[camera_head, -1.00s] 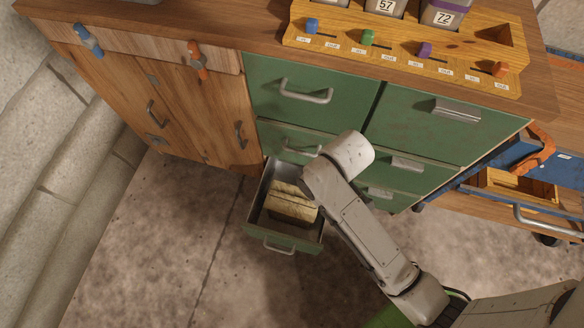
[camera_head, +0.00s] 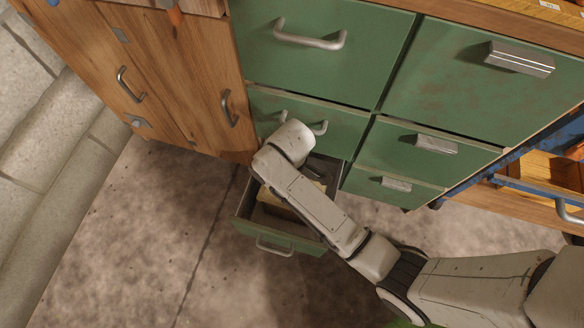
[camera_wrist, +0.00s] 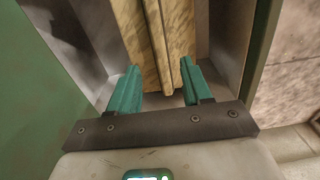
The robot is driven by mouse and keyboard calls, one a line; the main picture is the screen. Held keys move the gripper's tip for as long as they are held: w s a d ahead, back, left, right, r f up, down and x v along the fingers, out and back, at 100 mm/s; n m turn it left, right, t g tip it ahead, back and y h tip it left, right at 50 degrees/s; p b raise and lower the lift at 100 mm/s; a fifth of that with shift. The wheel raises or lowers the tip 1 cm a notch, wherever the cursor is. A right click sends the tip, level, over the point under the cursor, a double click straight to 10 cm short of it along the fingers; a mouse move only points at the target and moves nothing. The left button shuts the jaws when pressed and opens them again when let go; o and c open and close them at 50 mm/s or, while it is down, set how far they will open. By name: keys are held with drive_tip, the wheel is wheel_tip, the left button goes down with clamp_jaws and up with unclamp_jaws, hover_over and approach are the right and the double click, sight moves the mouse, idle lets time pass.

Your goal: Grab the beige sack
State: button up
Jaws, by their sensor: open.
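The beige sack (camera_wrist: 160,35) lies in an open green drawer. In the wrist view it fills the upper middle, as folded, grainy beige material with upright creases. My gripper (camera_wrist: 157,88) has teal fingers that stand apart, near the lower end of the sack, with nothing seen held between them. In the head view only part of the sack (camera_head: 278,205) shows, since my arm covers much of the drawer and my gripper is hidden. The open drawer (camera_head: 275,240) is the bottom one, pulled out over the floor.
Closed green drawers (camera_head: 310,125) stand above the open one. A wooden cupboard (camera_head: 170,85) is on the left and a blue drawer unit (camera_head: 530,165) on the right. Drawer walls (camera_wrist: 220,45) rise close beside the sack. The stone floor (camera_head: 130,250) in front is clear.

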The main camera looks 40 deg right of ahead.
wheel_tip(320, 180, down, 7)
drive_tip(key=b, duration=0.4)
drive_tip(key=shift+r, duration=0.1)
drive_tip(key=shift+c, duration=0.5)
clamp_jaws()
idle(0.8)
